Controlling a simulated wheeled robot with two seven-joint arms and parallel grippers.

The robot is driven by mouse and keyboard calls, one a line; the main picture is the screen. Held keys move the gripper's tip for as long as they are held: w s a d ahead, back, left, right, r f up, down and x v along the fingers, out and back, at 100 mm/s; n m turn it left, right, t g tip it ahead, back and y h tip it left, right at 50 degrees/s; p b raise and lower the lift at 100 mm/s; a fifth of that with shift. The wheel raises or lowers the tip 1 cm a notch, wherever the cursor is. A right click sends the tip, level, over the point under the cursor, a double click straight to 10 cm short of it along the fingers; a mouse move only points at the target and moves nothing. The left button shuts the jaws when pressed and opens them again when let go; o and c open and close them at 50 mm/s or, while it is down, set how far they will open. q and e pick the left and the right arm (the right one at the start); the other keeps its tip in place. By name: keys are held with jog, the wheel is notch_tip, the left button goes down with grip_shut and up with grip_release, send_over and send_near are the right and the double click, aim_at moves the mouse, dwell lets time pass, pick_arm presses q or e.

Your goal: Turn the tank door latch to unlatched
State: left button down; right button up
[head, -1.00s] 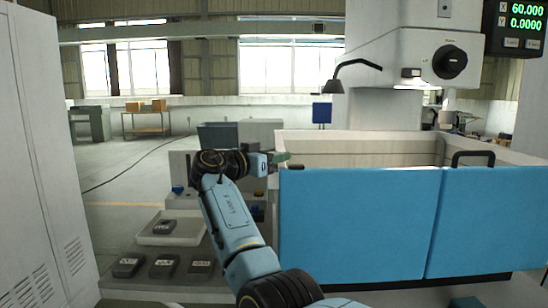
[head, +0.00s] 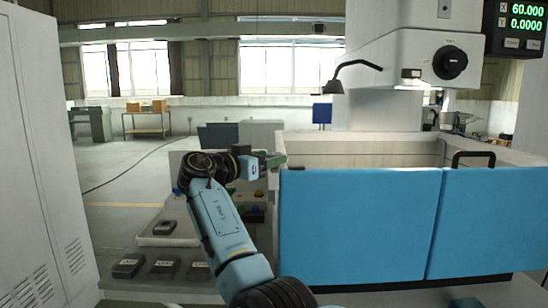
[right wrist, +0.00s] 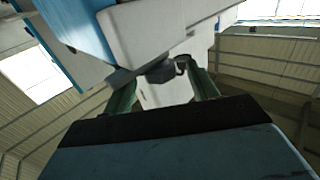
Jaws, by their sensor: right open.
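The tank has blue front door panels (head: 360,225) and a pale inner wall. My right gripper (head: 276,160) is at the upper left corner of the left panel, its green fingers partly seen. In the right wrist view its two green fingers (right wrist: 162,90) are apart. A small dark piece, apparently the latch (right wrist: 160,71), shows between and just beyond the fingertips, against the pale tank side. I cannot tell whether the fingers touch it. In the head view only a small dark bit shows at that corner; its turn cannot be read. My left gripper is not in view.
A black handle (head: 473,159) stands on the right panel's top edge. A white cabinet (head: 40,150) is at the left. A low bench with a tray (head: 170,238) and dark blocks (head: 165,267) lies left of the tank. A lamp (head: 335,86) hangs above the tank.

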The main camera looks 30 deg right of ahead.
jog(key=v, duration=1)
jog(key=shift+a, duration=0.3)
jog(key=shift+s, duration=0.1)
